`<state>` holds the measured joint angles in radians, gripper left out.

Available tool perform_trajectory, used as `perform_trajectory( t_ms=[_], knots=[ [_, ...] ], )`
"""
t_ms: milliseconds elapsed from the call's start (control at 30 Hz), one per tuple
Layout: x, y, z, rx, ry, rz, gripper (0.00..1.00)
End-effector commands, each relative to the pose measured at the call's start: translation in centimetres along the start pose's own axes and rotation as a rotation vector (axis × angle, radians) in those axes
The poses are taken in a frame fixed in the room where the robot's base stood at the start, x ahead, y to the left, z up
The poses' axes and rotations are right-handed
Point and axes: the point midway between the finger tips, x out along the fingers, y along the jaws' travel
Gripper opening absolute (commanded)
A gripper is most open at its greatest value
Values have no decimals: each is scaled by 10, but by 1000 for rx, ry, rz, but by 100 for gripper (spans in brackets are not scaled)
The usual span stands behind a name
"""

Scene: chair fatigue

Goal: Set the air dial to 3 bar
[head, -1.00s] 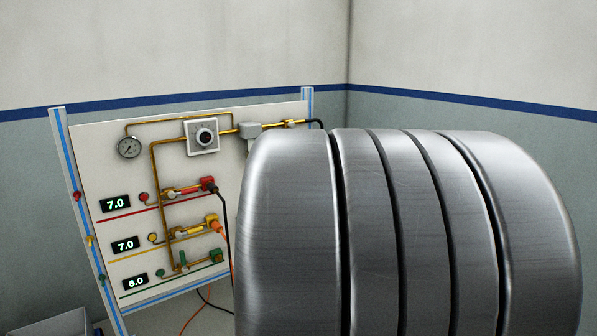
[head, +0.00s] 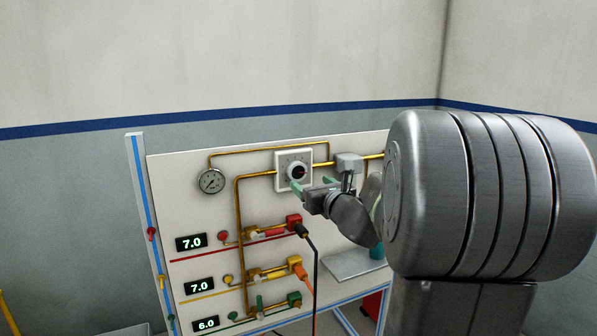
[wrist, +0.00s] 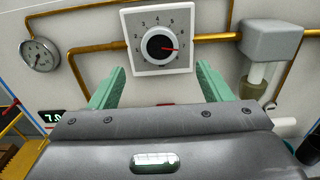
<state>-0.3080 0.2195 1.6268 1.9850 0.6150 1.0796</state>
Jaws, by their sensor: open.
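The air dial (head: 298,171) is a dark round knob on a square white plate, high on the white panel. In the wrist view the dial (wrist: 160,46) shows a numbered scale and a red pointer aimed right, at the high-number side. My gripper (head: 312,184) is in front of the panel, just below and right of the dial in the head view. In the wrist view its two green fingers (wrist: 161,67) are spread wide, with the dial ahead between and above the tips. The gripper is open and empty, apart from the knob. A round gauge (head: 212,181) is left of the dial.
Brass pipes (head: 239,230) run around the dial. A grey fitting with a clear bowl (wrist: 270,45) sits right of it. Displays (head: 191,242) read 7.0, 7.0 and 6.0. Red, yellow and green valve rows with black and orange hoses are below. A grey tray (head: 350,263) is under the gripper.

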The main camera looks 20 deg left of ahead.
Motion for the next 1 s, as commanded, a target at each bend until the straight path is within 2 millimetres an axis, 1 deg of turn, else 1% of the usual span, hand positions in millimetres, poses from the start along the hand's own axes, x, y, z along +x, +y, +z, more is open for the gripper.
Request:
perform_trajectory(
  t_ms=[33, 100, 300, 400, 500, 700, 967, 1000],
  knots=[
    [11, 1, 0, 2, 1, 3, 72],
    [25, 1, 0, 0, 2, 2, 72],
    [62, 0, 0, -1, 2, 1, 72],
    [77, 1, 0, 0, 2, 2, 72],
    [88, 0, 0, -1, 2, 0, 72],
    [98, 0, 0, -2, 1, 0, 72],
    [99, 0, 0, -2, 1, 0, 72],
    [99, 0, 0, -2, 1, 0, 66]
  ],
)
